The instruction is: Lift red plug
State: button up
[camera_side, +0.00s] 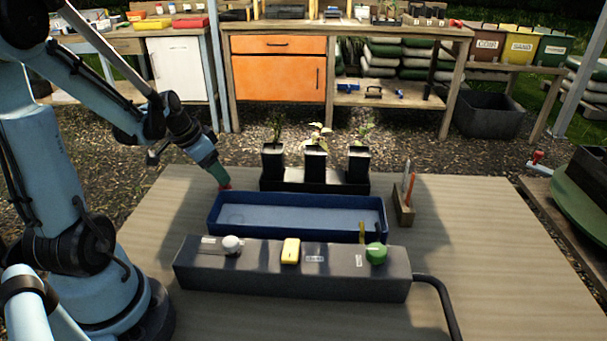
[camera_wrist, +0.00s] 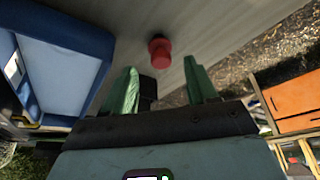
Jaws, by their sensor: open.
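The red plug (camera_wrist: 160,51) shows in the wrist view just beyond my fingertips, roughly centred between them. It has a wider round red part and a narrower end. In the side view a small red part of it (camera_side: 226,187) shows at the tip of my gripper (camera_side: 219,178), left of the blue tray. In the wrist view the two green fingers of my gripper (camera_wrist: 161,66) are spread apart with nothing clasped between them. The plug's lower part is mostly hidden in the side view.
The blue tray (camera_side: 214,216) lies right of my gripper. A black tray with potted plants (camera_side: 315,163) stands behind it. A dark panel (camera_side: 330,277) with knobs stands in front. A wooden holder (camera_side: 403,214) is at right. The tabletop's right side is clear.

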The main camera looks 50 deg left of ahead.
jog(key=shift+x, duration=2.3)
jog(key=shift+w+a, duration=0.1)
grip_shut()
jog(key=shift+r, duration=0.2)
